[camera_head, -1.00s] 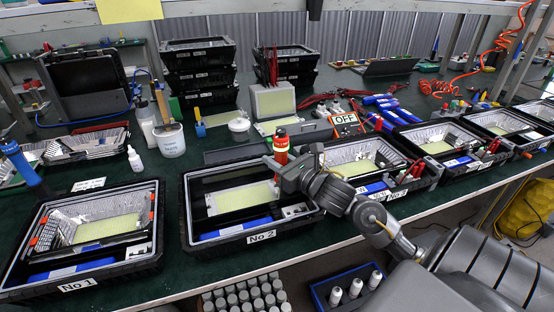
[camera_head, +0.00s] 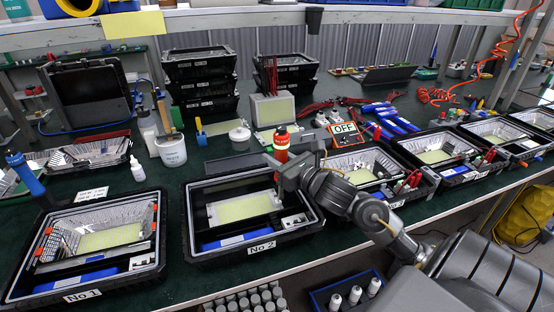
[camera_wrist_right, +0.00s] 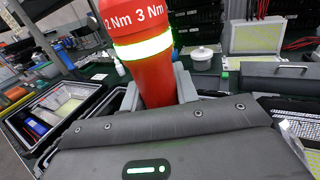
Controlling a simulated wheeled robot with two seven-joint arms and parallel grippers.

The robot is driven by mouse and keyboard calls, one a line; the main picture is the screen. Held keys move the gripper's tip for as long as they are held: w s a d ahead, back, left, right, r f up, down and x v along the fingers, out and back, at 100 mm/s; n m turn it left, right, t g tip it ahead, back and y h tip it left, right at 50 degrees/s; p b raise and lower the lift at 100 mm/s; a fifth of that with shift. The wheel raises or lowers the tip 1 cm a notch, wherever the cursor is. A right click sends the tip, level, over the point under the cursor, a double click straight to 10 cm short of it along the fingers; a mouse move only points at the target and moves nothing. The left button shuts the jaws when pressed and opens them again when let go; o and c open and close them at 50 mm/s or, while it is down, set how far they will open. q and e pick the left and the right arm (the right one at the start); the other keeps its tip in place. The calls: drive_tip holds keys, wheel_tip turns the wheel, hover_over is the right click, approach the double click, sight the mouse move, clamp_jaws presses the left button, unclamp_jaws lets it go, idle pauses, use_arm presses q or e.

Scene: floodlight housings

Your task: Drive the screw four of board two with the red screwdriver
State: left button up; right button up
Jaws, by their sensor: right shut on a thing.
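The red screwdriver (camera_head: 281,146), with a pale band, stands upright in my right gripper (camera_head: 283,169), which is shut on it. In the right wrist view its red body (camera_wrist_right: 143,50) shows "2 Nm 3 Nm" markings. Board two (camera_head: 245,207) is a pale yellow-green panel in the black housing labelled No 2 (camera_head: 190,222). My gripper is over the back right part of this housing. The screwdriver's tip is near the board's right end; I cannot tell whether it touches. Screw four is too small to make out. My left gripper is not in view.
Housing No 1 (camera_head: 12,283) stands left, and more open housings (camera_head: 416,182) line the bench to the right. Stacked black housings (camera_head: 200,72) are at the back.

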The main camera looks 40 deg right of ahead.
sight(277, 143)
drive_tip(key=shift+r+p, duration=1.15)
drive_tip(key=shift+r, duration=1.15)
